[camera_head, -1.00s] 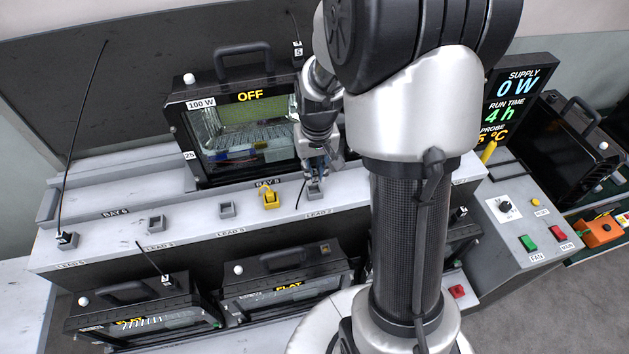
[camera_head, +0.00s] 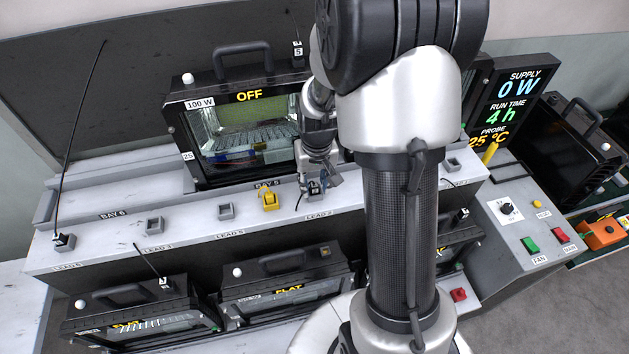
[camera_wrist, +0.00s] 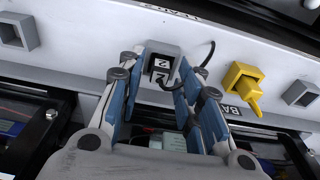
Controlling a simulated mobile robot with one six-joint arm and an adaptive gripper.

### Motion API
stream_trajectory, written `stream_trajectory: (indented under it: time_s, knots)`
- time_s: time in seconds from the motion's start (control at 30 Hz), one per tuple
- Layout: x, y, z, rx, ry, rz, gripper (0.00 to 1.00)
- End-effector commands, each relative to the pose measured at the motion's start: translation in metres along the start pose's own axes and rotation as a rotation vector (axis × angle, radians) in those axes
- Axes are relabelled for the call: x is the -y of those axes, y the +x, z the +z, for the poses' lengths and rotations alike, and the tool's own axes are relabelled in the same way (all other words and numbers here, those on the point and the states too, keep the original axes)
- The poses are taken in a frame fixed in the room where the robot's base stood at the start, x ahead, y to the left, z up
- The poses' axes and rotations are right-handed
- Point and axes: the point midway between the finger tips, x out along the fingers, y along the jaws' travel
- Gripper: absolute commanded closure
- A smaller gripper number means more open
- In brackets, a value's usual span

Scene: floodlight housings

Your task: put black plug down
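The black plug (camera_wrist: 161,66), with a white tag reading 2, sits in a grey holder (camera_wrist: 165,49) on the front ledge in the wrist view. A thin black lead curves off its right side. In the head view the plug (camera_head: 315,188) shows in the holder above the LEAD 2 label. My gripper (camera_wrist: 167,76) has its blue-padded fingers spread on either side of the plug, with gaps showing between pads and plug. In the head view my gripper (camera_head: 318,182) is low over that holder. How deep the plug sits cannot be told.
A yellow holder (camera_head: 269,200) stands just left, with empty grey holders (camera_head: 225,211) further along the ledge. A floodlight housing marked OFF (camera_head: 245,130) stands close behind. More housings (camera_head: 287,287) sit below the ledge. The control panel (camera_head: 520,225) is at the right.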

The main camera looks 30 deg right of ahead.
Motion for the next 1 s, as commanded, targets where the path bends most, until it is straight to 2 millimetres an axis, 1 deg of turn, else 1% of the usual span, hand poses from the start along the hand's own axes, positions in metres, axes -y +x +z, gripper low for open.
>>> stream_trajectory:
  time_s: [0.3,0.37,0.43,0.57,0.7,0.8,0.9,1.0]
  knots:
    - [0.0,-0.001,0.0,0.0,0.0,0.0,0.64]
    - [0.0,-0.004,-0.001,0.0,0.0,0.0,0.64]
    - [0.0,-0.011,-0.001,-0.003,0.0,0.0,0.64]
    - [0.0,-0.035,-0.002,-0.005,0.0,0.0,0.64]
    - [0.0,-0.068,-0.002,-0.006,0.0,0.0,0.64]
    - [0.0,-0.088,-0.002,-0.005,0.0,0.0,0.64]
    - [0.0,-0.104,-0.001,-0.003,0.0,0.0,0.64]
    - [0.0,-0.116,-0.001,-0.002,0.0,0.0,0.64]
